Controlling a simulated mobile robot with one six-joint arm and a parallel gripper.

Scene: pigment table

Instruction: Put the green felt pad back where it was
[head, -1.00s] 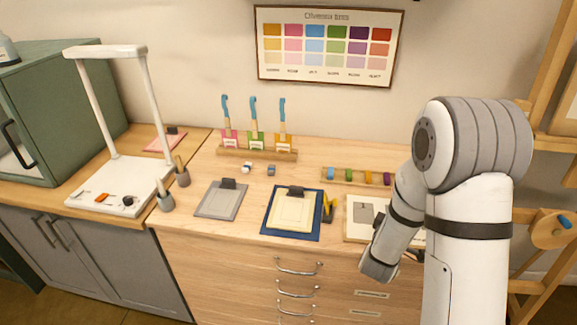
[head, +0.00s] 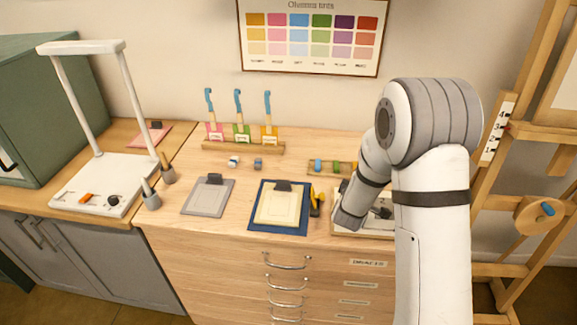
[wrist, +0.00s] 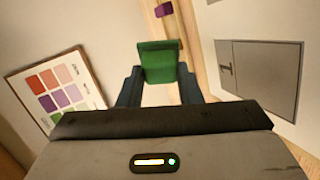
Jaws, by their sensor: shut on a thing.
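My gripper (wrist: 158,88) is shut on a green block-like piece, which I take for the green felt pad (wrist: 158,62). The pad stands out between the two dark fingertips in the wrist view, with part of the wooden rail behind it. The rail (head: 309,171) lies at the back right of the worktop in the head view. It carries a blue piece (head: 318,165) and a green piece (head: 336,167); its right part is hidden by my arm. A purple piece (wrist: 163,9) shows by the rail in the wrist view. My fingertips are not clear in the head view.
A shallow tray (head: 345,232) is partly behind my arm. A blue mat (head: 257,222) with a cream board and a grey clipboard (head: 207,198) lie to its left. A rack (head: 243,147) with several blue-handled tools stands at the back.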

